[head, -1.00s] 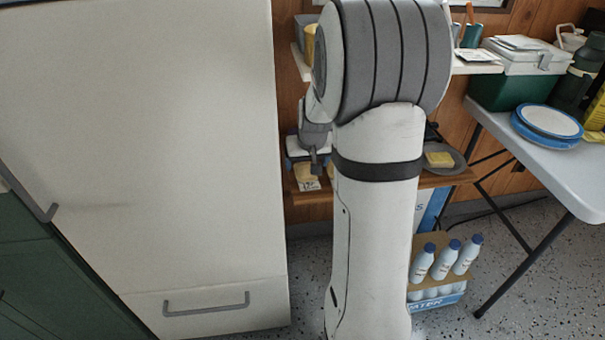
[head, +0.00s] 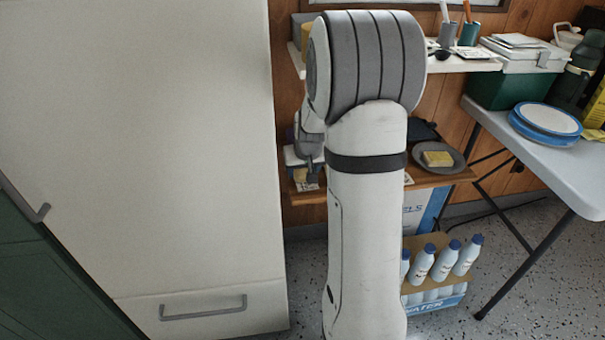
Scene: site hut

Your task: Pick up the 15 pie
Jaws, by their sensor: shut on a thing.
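My gripper (head: 312,174) is at the left end of the brown wooden shelf, partly hidden behind my own arm. Its grey fingers are shut on a small pale yellow piece (head: 299,174), which looks like the pie. Only part of this piece shows, so I cannot tell whether it still touches the shelf. A small white card (head: 306,187) lies just below it, its print too small to read. Another yellow piece (head: 437,158) sits on a dark grey plate (head: 453,165) at the shelf's right end, apart from my gripper.
A tall white cabinet (head: 150,150) stands close on the left. A white shelf (head: 470,65) is above the brown shelf (head: 440,179). A grey folding table (head: 560,160) with blue-rimmed plates (head: 547,120) is at right. Several bottles (head: 445,262) stand in a carton below.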

